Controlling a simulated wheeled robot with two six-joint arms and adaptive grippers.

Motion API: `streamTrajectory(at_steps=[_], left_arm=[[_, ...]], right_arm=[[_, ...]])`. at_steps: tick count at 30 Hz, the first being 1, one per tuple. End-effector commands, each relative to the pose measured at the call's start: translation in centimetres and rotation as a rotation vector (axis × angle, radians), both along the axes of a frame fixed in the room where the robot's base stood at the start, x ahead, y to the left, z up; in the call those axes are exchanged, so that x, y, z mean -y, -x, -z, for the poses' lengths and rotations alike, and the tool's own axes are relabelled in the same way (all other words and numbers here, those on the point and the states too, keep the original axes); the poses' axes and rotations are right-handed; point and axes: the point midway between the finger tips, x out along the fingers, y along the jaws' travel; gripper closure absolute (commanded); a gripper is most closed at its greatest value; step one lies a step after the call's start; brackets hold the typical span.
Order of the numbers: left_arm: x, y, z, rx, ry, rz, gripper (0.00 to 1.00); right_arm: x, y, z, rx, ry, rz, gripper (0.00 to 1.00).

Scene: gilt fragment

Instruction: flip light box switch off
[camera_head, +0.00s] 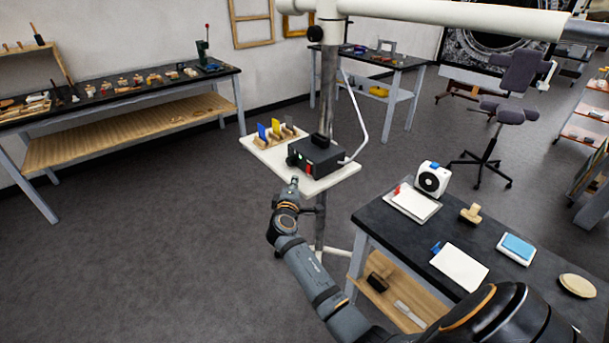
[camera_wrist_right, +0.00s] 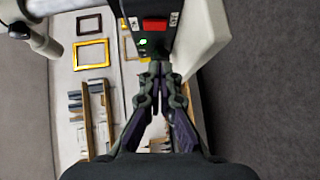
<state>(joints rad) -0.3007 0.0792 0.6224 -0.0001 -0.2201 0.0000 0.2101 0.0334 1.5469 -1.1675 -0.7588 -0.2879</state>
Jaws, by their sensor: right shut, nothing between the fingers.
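The light box (camera_head: 316,157) is a black box on a small white shelf (camera_head: 341,176) fixed to a pole. Its red switch (camera_head: 308,169) is on the front face. In the right wrist view the red switch (camera_wrist_right: 155,25) shows close up, with a green light (camera_wrist_right: 143,41) beside it. My right gripper (camera_head: 294,184) is in front of the shelf, near the box. In the right wrist view the gripper (camera_wrist_right: 158,68) is shut and empty, with its tips close to the box face below the red switch. I cannot tell whether they touch. My left gripper is not in view.
Colored cards (camera_head: 270,130) in wooden holders stand left of the box on the shelf. The pole (camera_head: 327,100) rises behind the shelf. Open floor lies at left.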

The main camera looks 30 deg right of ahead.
Motion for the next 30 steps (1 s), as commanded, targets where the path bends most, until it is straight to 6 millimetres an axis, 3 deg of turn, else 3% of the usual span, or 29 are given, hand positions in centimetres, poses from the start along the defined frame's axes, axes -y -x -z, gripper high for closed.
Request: streamTrajectory(at_steps=[3, 9, 23, 26, 30], left_arm=[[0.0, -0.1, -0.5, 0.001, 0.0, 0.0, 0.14], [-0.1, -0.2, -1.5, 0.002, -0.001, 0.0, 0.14], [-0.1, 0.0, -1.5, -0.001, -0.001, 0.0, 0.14], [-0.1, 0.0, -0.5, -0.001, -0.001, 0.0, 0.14], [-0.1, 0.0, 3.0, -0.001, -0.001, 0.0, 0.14]], right_arm=[[1.7, -1.8, 0.0, 0.0, 0.003, 0.001, 1.0], [4.4, -1.8, 0.6, 0.0, 0.001, -0.001, 1.0], [5.2, -1.8, 0.9, 0.001, -0.001, -0.001, 1.0], [5.3, -1.8, 1.4, 0.002, 0.015, -0.002, 1.0], [5.8, -1.9, 2.6, 0.01, 0.094, -0.002, 1.0]])
